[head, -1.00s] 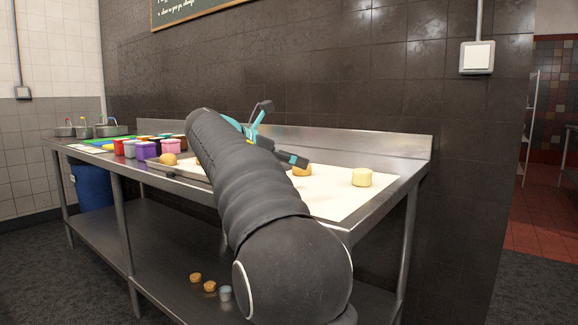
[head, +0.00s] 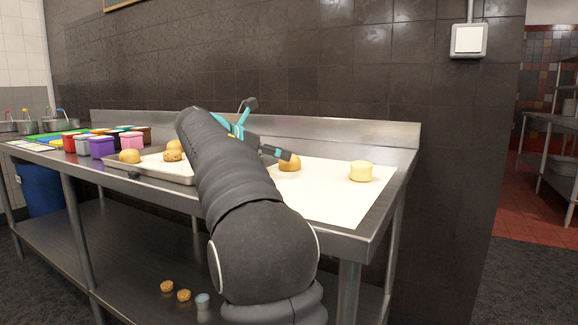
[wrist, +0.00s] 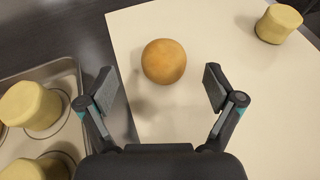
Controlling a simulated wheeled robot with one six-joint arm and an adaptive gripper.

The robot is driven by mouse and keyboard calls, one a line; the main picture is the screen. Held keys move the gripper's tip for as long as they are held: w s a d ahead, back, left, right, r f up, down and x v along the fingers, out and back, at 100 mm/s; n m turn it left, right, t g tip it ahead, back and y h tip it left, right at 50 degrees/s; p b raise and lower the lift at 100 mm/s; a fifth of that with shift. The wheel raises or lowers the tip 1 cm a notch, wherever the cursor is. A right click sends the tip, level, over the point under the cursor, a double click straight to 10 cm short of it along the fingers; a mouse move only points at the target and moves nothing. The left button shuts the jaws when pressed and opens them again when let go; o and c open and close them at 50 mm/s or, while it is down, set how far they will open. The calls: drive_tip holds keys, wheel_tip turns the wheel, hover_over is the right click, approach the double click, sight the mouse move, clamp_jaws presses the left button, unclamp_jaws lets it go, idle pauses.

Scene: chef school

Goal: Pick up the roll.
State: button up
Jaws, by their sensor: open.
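A round golden-brown roll (wrist: 164,61) lies on a white sheet (wrist: 205,120) in the wrist view. It sits just ahead of the gap between my fingertips, slightly left of the picture's middle. My gripper (wrist: 160,88) is open and empty, with one finger on each side and the roll apart from both. In the head view the roll (head: 289,165) is on the sheet beside my gripper (head: 262,128), partly covered by a finger. The gripper's height above it is hard to tell.
A pale yellow cylinder (head: 361,171) stands on the sheet, right of the roll. A metal tray (head: 152,171) with several bread pieces lies to the left. Coloured tubs (head: 102,147) stand beyond it. A metal backsplash (head: 350,133) and tiled wall close off the back.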

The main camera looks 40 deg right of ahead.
sight(290, 162)
drive_tip(key=shift+s+f+b+x, duration=0.15)
drive_tip(key=shift+b+x, duration=0.15)
drive_tip(key=shift+x, duration=1.2)
drive_tip(key=shift+s+f+b+x, duration=0.15)
drive_tip(key=shift+b+x, duration=0.1)
drive_tip(key=shift+x, duration=1.2)
drive_tip(key=shift+a, duration=0.1)
drive_tip(key=c, duration=1.2)
